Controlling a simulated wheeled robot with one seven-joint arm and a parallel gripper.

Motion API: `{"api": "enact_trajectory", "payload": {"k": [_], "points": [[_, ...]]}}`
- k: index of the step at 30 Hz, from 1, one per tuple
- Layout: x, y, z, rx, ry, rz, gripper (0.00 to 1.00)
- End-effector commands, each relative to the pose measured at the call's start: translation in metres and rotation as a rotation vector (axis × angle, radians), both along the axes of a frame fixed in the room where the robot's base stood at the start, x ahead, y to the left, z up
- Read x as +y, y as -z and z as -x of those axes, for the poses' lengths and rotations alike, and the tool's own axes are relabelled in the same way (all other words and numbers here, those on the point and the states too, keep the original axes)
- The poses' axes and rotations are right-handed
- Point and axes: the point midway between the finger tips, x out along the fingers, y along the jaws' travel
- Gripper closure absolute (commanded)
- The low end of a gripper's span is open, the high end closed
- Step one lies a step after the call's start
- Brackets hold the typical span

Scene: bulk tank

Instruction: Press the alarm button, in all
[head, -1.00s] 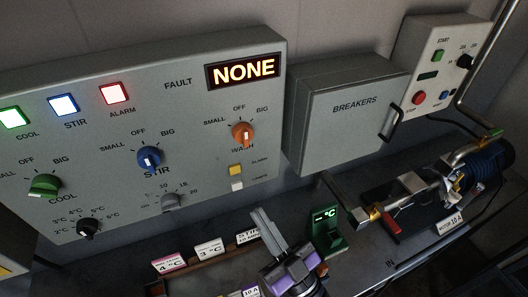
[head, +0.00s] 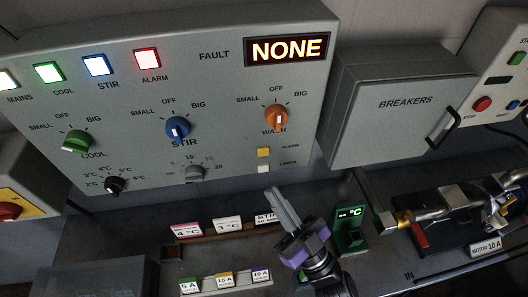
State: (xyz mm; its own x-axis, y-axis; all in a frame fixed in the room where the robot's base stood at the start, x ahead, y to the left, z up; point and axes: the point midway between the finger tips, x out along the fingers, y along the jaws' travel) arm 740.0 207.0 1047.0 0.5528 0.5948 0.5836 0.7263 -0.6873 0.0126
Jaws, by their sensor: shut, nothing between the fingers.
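The alarm button (head: 264,153) is a small yellow square on the grey control panel (head: 225,80), beside the word ALARM and below the orange WASH knob (head: 276,118). A white button (head: 263,168), labelled LAMPS, sits just under it. The ALARM lamp (head: 147,59) at the panel's upper left glows white with a red edge. The fault display (head: 286,50) reads NONE. My gripper (head: 272,192) is shut and empty, pointing up at the panel. In the picture its tip is a little below both buttons, apart from them; its distance from the panel is hard to judge.
Label blocks (head: 228,224) stand on a rack below the panel, left of my gripper. A green temperature display (head: 351,222) stands close on the right. The breakers box (head: 392,105) projects from the wall at right. A dark box (head: 97,277) is at lower left.

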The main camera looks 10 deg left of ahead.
Motion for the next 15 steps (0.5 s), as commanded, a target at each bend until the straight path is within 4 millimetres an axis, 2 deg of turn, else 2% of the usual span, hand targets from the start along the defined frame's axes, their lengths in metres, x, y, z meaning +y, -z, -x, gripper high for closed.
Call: {"api": "enact_trajectory", "payload": {"k": [9,15], "points": [[0.012,0.003,-0.041,-0.001,0.001,0.001,1.00],[0.017,0.002,-0.061,0.000,0.000,0.000,1.00]]}}
